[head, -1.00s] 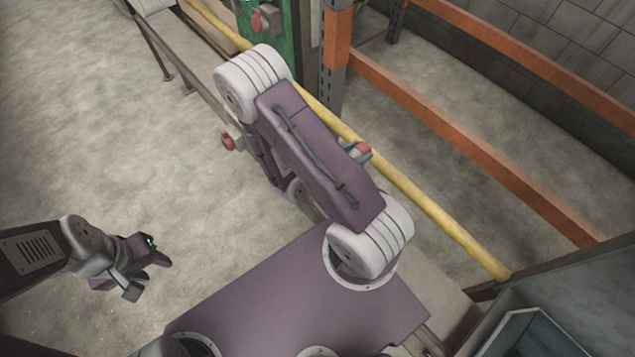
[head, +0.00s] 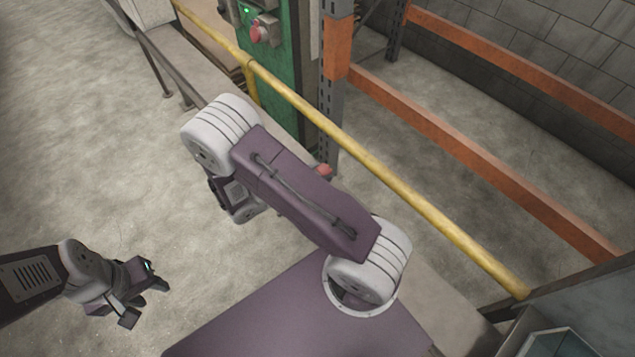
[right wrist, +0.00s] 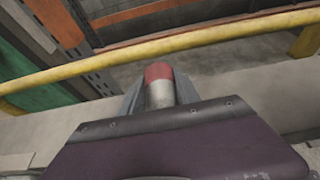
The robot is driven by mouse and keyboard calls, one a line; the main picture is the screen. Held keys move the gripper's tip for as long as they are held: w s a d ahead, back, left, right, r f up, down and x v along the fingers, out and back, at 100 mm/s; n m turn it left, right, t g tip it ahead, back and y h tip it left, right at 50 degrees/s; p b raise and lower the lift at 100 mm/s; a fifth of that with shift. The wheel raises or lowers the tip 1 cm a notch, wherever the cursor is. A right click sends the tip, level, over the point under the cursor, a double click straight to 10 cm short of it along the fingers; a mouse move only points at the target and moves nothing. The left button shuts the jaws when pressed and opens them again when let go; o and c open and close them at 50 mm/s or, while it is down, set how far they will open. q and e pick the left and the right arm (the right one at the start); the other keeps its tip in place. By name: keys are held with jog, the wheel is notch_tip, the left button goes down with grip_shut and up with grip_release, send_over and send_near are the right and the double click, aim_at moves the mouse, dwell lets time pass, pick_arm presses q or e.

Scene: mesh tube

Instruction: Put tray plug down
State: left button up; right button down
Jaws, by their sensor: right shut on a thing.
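The plug (right wrist: 159,92) has a red top and a pale metal body. It is upright between the fingers of my right gripper (right wrist: 160,98) in the right wrist view, and the gripper is shut on it. In the head view only the red end of the plug (head: 323,170) shows past my right arm, which hides most of the gripper. My left gripper (head: 146,298) is at the lower left of the head view, fingers apart and empty, over bare floor. I cannot make out a tray.
A yellow rail (head: 400,190) runs diagonally behind the plug. A green machine post (head: 270,75) with a red button and an orange and grey rack (head: 337,45) stand beyond. A pale bench (head: 178,55) lies at upper left. Open floor (head: 80,130) is at left.

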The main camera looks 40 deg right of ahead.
jog(key=shift+f+b, duration=0.4)
jog(key=shift+f, duration=1.65)
jog(key=shift+f, duration=0.1)
jog(key=shift+f+b, duration=0.5)
jog(key=c, duration=0.9)
grip_release()
